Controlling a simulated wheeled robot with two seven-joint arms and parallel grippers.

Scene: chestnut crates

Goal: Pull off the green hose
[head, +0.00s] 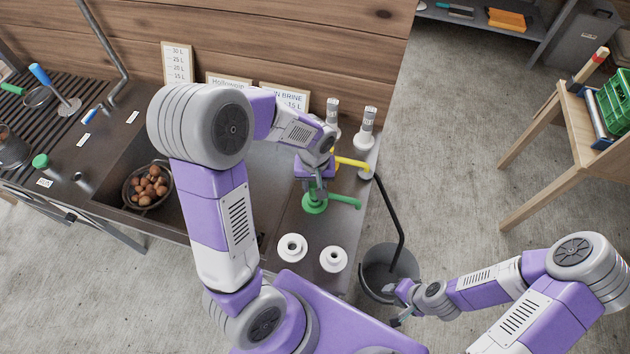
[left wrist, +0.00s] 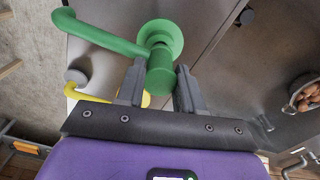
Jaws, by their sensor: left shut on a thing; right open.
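The green hose (head: 345,201) sits on the steel counter; its round flange and bent side arm show. In the left wrist view the green hose (left wrist: 105,38) has its arm reaching left and a short cylinder between my fingers. My left gripper (head: 316,190) is above it, pointing down. In the left wrist view my left gripper (left wrist: 158,88) is shut on that green cylinder. Whether the flange touches the counter is hard to tell. My right gripper (head: 393,306) is open and empty, low beside the grey bucket.
A yellow hose (head: 350,162) lies just behind. Two white fittings (head: 292,247) (head: 333,259) stand in front on the counter. A black hose (head: 388,205) runs down to the grey bucket (head: 414,262). A bowl of chestnuts (head: 134,195) sits in the sink at left.

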